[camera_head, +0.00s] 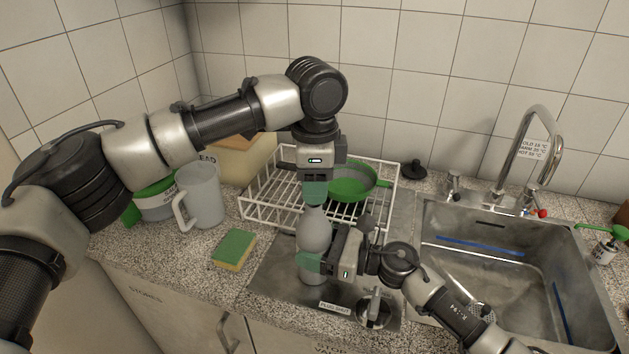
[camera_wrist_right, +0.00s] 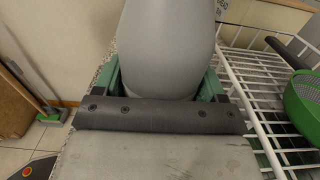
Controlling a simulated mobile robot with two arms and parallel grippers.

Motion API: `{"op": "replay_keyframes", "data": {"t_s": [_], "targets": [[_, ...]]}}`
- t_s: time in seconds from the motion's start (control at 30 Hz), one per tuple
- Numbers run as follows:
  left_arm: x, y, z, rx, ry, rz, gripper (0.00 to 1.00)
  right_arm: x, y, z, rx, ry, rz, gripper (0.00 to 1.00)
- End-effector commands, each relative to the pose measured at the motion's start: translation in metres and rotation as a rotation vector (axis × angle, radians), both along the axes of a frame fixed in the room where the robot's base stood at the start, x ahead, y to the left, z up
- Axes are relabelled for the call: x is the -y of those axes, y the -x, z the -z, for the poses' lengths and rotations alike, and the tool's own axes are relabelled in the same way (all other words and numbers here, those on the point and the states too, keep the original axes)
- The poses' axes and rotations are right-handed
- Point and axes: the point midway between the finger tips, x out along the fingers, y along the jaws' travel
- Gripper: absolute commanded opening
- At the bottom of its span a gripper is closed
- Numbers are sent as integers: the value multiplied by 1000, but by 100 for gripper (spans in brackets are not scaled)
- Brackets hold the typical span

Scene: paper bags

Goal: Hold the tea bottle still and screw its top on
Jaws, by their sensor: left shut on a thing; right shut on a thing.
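The tea bottle (camera_head: 314,232) is a grey, smooth bottle standing upright at the front of the counter, left of the sink. My right gripper (camera_head: 312,262) comes in from the right and is shut on the bottle's lower body. In the right wrist view the bottle (camera_wrist_right: 168,45) fills the space between its green fingers. My left gripper (camera_head: 314,192) points straight down over the bottle's neck, its green fingers shut at the bottle's top end. The fingers hide the top, so I cannot tell how it sits on the neck.
A white wire dish rack (camera_head: 268,215) with a green pan (camera_head: 362,188) stands behind the bottle. A yellow-green sponge (camera_head: 234,250) and a white jug (camera_head: 202,196) are to the left. The steel sink (camera_head: 500,262) with its tap (camera_head: 533,140) is to the right.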

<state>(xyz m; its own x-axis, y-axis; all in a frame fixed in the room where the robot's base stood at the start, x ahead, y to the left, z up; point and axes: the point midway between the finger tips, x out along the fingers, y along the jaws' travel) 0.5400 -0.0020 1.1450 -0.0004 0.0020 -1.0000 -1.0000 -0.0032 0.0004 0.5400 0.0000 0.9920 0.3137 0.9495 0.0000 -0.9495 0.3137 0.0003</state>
Motion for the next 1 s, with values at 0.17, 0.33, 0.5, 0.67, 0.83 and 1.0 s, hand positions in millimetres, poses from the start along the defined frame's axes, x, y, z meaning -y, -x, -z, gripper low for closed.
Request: {"op": "replay_keyframes", "data": {"t_s": [0.17, 0.33, 0.5, 0.67, 0.83, 1.0], "targets": [[0, 0, 0, -1, 1, 0, 19, 0, 0, 1, -1, 1, 0, 33], [0, 0, 0, 0, -1, 0, 19, 0, 0, 1, -1, 1, 0, 33], [0, 0, 1, 0, -1, 0, 19, 0, 0, 0, -1, 1, 0, 33], [0, 0, 3, -1, 0, 0, 19, 0, 0, 0, -1, 1, 0, 33], [0, 0, 7, -1, 0, 0, 19, 0, 0, 0, -1, 1, 0, 33], [0, 0, 11, -1, 0, 0, 19, 0, 0, 0, -1, 1, 0, 33]]}}
